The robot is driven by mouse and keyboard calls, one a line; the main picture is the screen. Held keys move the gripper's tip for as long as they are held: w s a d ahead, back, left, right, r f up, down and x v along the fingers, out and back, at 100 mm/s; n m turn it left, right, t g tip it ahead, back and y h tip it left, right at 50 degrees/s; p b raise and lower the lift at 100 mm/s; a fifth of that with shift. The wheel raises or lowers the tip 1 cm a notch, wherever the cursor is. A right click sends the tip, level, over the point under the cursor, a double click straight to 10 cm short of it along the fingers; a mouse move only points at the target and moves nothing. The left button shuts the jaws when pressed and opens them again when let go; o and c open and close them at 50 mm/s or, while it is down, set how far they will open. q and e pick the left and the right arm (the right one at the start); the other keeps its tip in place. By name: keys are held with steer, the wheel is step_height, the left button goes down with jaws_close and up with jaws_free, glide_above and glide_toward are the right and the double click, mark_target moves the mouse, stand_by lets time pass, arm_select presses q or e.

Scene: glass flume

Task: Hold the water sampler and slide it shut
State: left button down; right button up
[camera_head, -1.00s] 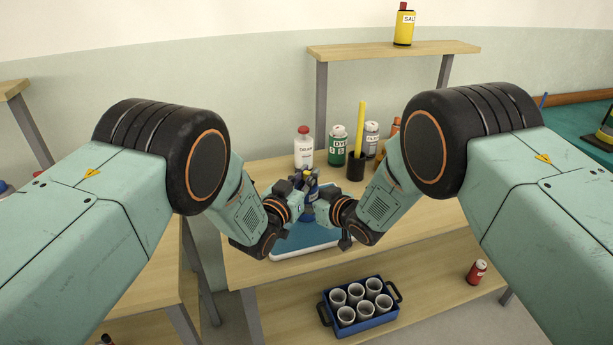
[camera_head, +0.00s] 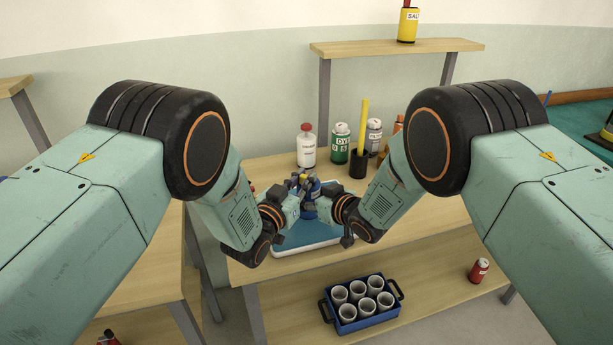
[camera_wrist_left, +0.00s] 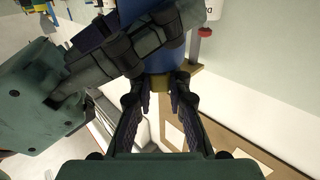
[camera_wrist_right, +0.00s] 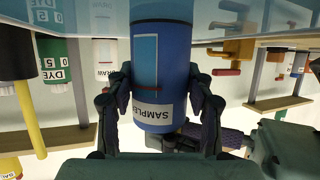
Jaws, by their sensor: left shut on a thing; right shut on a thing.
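The water sampler is a blue cylinder (camera_head: 310,209) standing upright above the blue-topped white tray (camera_head: 290,249). My right gripper (camera_wrist_right: 163,98) is shut around its blue body; the right wrist view shows the sampler's label (camera_wrist_right: 153,112) and a pale window with a red line between the fingers. In the head view my left gripper (camera_head: 303,182) is at the top and my right gripper (camera_head: 322,203) lower, at the right side. The fingers hide much of the sampler.
A white bottle (camera_head: 306,148), a green bottle (camera_head: 340,147), a grey bottle (camera_head: 374,135) and a black cup (camera_head: 358,164) with a yellow rod stand behind. A blue crate of cups (camera_head: 362,320) and a red can (camera_head: 479,270) are on the lower shelf.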

steer(key=shift+s+d+f, duration=0.1)
steer(key=shift+s+f, duration=0.05)
steer(key=shift+f, duration=0.15)
arm_select(q)
steer(key=c, duration=1.2)
jaws_free()
steer(key=v, duration=1.2)
steer(key=shift+s, duration=0.1)
arm_select(e)
steer(key=o, duration=0.8)
steer(key=shift+r, duration=0.1)
steer(key=o, duration=0.5)
steer(key=shift+w, duration=0.25)
steer(key=shift+o, duration=0.2)
